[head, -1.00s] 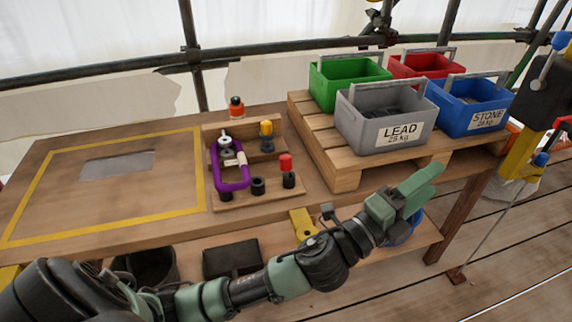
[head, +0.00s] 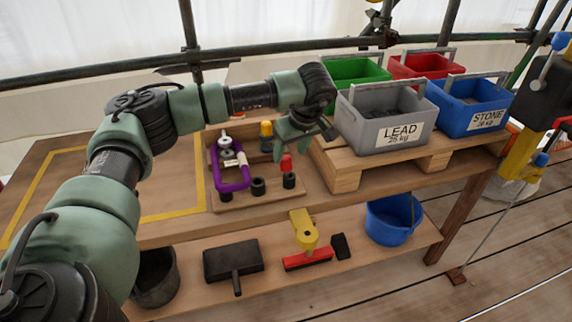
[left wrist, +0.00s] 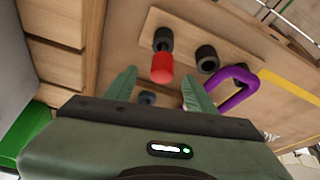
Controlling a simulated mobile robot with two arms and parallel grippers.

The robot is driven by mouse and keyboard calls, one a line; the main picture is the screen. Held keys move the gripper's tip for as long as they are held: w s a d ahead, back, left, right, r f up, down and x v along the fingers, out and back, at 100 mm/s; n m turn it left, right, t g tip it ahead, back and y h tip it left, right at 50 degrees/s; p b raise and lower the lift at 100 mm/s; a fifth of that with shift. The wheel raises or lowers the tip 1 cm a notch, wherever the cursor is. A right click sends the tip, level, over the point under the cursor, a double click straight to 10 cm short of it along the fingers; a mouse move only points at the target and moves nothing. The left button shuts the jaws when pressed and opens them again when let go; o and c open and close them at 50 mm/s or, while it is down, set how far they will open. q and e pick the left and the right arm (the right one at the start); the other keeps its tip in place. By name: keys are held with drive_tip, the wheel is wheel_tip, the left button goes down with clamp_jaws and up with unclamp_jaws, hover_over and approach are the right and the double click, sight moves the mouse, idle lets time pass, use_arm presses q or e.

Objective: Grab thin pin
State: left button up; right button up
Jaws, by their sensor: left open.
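A wooden rack (head: 225,203) on the bench holds several small pins. A red-capped pin (head: 287,164) stands in a black socket at its front right. A yellow-capped pin (head: 266,131) stands behind it. I cannot tell for sure which pin is the thin one. My left gripper (head: 294,146) is open and empty, pointing down above the rack's right side, close to the red-capped pin. In the left wrist view, the red cap (left wrist: 162,68) shows between and beyond the open fingers (left wrist: 160,92). My right gripper is not in view.
A purple shackle (head: 232,186) stands at the rack's left, beside an empty black socket (head: 258,187). The grey lead crate (head: 362,135) and other crates sit on a pallet (head: 345,178) to the right. A lower shelf holds a blue bucket (head: 390,223) and tools.

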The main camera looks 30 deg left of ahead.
sight(284, 164)
use_arm(q)
drive_tip(key=x, duration=0.3)
drive_tip(key=p+x, duration=0.1)
drive_tip(key=x, duration=0.3)
drive_tip(key=shift+a+f, duration=0.2)
drive_tip(key=shift+a, duration=0.1)
clamp_jaws()
